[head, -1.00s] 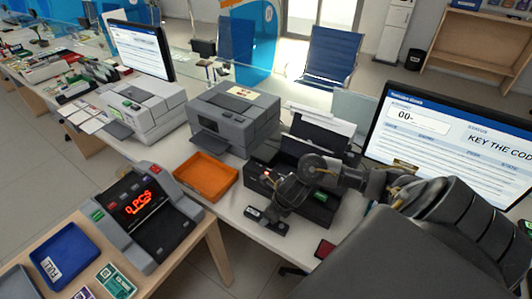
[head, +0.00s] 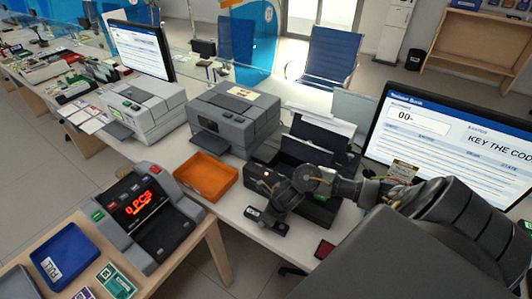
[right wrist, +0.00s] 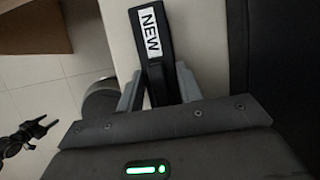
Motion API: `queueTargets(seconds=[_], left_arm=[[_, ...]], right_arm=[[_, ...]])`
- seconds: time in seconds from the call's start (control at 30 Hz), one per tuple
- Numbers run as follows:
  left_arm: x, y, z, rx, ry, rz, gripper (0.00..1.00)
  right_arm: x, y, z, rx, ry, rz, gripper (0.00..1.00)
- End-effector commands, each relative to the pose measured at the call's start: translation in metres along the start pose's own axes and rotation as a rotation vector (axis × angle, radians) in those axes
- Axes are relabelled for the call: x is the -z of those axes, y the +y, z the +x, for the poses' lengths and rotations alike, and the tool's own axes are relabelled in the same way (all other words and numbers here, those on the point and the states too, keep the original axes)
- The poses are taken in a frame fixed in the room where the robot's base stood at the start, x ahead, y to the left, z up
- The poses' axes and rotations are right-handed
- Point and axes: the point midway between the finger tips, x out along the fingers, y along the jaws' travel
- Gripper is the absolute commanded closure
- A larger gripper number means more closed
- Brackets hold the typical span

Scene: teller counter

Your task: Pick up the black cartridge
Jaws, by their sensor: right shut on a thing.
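The black cartridge (head: 267,224) lies on the white counter near its front edge, in front of the dark printer. In the right wrist view the cartridge (right wrist: 153,32) shows its white "NEW" label, with a narrower black part reaching back between the fingers. My right gripper (right wrist: 160,88) is shut on that narrower part, one grey finger on each side. In the head view my right gripper (head: 277,208) is right above the cartridge and hides part of it. Whether the cartridge is clear of the counter is hard to tell.
The dark printer (head: 262,180) stands just behind the gripper. An orange tray (head: 206,177) lies to the left, and a small red-and-black pad (head: 325,249) to the right. A monitor (head: 450,135) stands at the right. A counting machine (head: 150,215) is on the wooden table.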

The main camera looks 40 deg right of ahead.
Motion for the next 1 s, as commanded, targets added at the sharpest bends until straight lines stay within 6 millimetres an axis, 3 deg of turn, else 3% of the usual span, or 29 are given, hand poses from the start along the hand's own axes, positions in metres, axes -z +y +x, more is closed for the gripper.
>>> queueTargets(seconds=[0.27,0.47,0.73,0.8,1.0], left_arm=[[0.0,0.0,0.001,0.0,0.0,0.0,0.38],[-0.001,0.0,0.005,0.0,-0.001,0.0,0.38],[0.002,-0.001,-0.024,0.001,-0.001,0.0,0.38],[0.002,-0.001,-0.031,0.001,-0.001,0.0,0.38],[0.004,-0.002,-0.057,0.001,-0.001,0.0,0.38]], right_arm=[[-0.003,-0.001,-0.005,0.001,-0.003,-0.002,0.88],[-0.014,-0.001,-0.029,0.003,-0.007,-0.007,0.88],[-0.021,0.051,-0.103,-0.001,-0.007,-0.013,0.88],[-0.015,0.071,-0.112,-0.004,-0.004,-0.013,0.88],[-0.008,0.103,-0.132,-0.002,-0.001,-0.006,0.88]])
